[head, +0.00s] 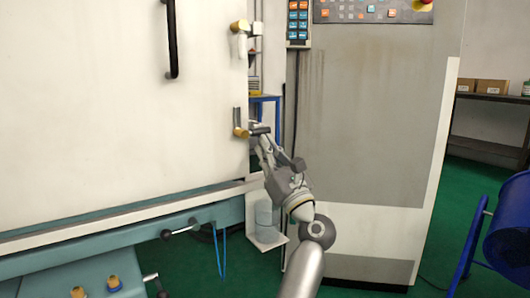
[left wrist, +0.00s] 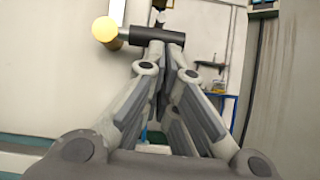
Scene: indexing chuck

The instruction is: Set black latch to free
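The black latch (head: 260,130) is a short dark bar at the right edge of the white door, beside a brass knob (head: 240,132). It lies about level. In the left wrist view the black bar (left wrist: 148,36) runs sideways from the brass knob (left wrist: 105,30). My left gripper (head: 255,141) is at the bar from below right. In the left wrist view its fingers (left wrist: 163,48) converge nearly together and their tips meet the bar's underside. The bar does not clearly lie between them. My right gripper is not in view.
A white latch (head: 241,45) with a brass knob hangs higher on the door edge. A black door handle (head: 172,40) stands to the left. A grey control cabinet (head: 370,130) stands close on the right. A black-ended lever (head: 180,229) juts out below the door.

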